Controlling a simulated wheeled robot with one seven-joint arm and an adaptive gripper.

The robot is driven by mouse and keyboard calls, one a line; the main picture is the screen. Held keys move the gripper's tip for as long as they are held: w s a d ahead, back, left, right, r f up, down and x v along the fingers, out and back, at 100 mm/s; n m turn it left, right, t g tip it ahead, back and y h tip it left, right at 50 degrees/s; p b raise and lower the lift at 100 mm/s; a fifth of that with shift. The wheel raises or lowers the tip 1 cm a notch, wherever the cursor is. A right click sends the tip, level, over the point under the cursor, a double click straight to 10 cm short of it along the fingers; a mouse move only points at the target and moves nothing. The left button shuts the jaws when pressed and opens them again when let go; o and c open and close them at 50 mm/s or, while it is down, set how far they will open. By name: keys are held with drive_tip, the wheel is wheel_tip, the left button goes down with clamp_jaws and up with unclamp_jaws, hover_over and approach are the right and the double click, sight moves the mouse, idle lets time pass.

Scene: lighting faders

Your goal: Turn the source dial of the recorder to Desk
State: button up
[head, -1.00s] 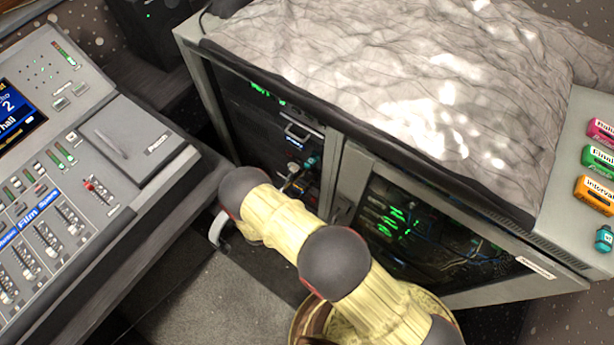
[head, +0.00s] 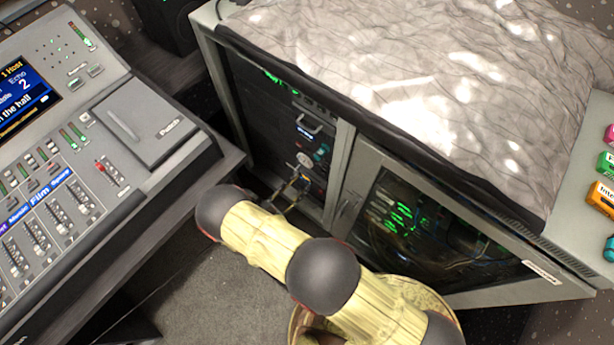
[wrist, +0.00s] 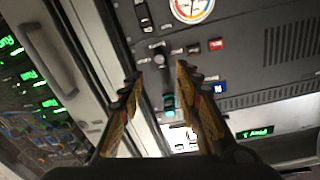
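A dark equipment panel sits in the open left bay of the rack (head: 340,150). In the wrist view it carries a black knob (wrist: 158,52), a round white gauge with a coloured rim (wrist: 192,8), a teal part (wrist: 168,102) and small red and blue buttons. I cannot read which control is the source dial. My gripper (wrist: 158,74) is open, its two yellow-and-black fingers apart. The black knob shows just past the fingertips, between them; contact cannot be told. In the head view my gripper (head: 292,190) is small, in front of the panel below the white gauge (head: 304,160).
A mixing console (head: 90,150) stands at the left. A glass door (head: 430,225) closes the rack's right bay. A grey crumpled cloth (head: 420,80) covers the rack top. In the wrist view a metal handle (wrist: 50,60) lies left of the fingers.

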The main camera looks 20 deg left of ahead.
drive_tip(key=shift+v, duration=1.05)
